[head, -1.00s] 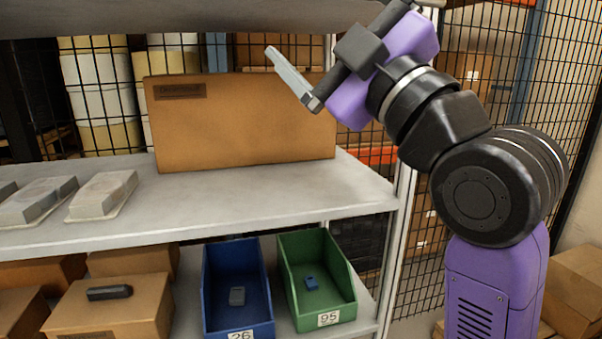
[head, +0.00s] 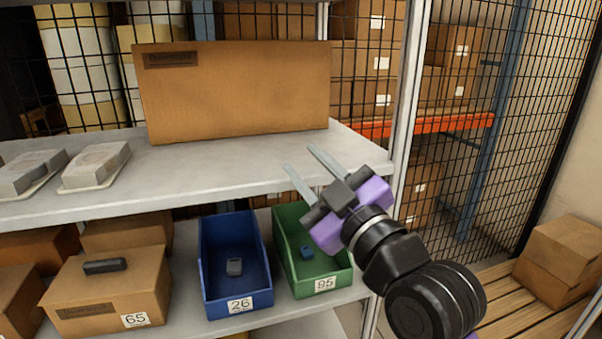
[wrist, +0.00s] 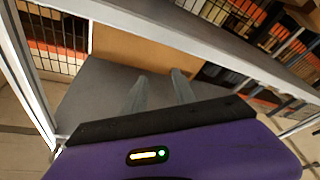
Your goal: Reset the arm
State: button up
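My gripper (head: 300,159) is in front of the upper shelf's edge in the head view, above the green bin. Its two grey fingers are apart with nothing between them, pointing up and to the left toward the shelf. In the wrist view the fingers (wrist: 159,84) also show apart and empty, with the shelf top and a large cardboard box (wrist: 140,52) beyond them. My arm reaches up from the lower right in the head view and hides part of the green bin.
The upper shelf (head: 230,165) holds a large cardboard box (head: 235,95) and two grey packs (head: 95,165) at left. Below are a blue bin (head: 215,285) and a green bin (head: 283,222), each with a small item, and box 65 (head: 105,295). Mesh fencing (head: 530,120) stands right.

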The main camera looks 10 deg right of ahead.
jog(key=shift+s+f, duration=0.1)
jog(key=shift+f, duration=0.3)
jog(key=s+d+r+m+t+h, duration=0.1)
jog(key=s+d+m+t+h, duration=0.15)
jog(key=d+m, duration=0.2)
jog(key=s+d+f+m+h, duration=0.2)
jog(key=s+d+f+m, duration=0.1)
jog(key=s+f, duration=0.45)
jog(key=s+d+f+m+h, duration=0.2)
jog(key=s+d+f+m, duration=0.15)
jog(key=s+f, duration=0.4)
jog(key=s+d+f+g, duration=0.1)
jog(key=s+f+g, duration=0.2)
jog(key=s+f, duration=0.6)
jog(key=s+f+g+h, duration=0.1)
jog(key=s+f+g, duration=0.2)
jog(key=s+f, duration=0.5)
jog(key=s, duration=0.8)
jog(key=shift+d+f+m+g, duration=0.35)
jog(key=shift+d+m, duration=0.05)
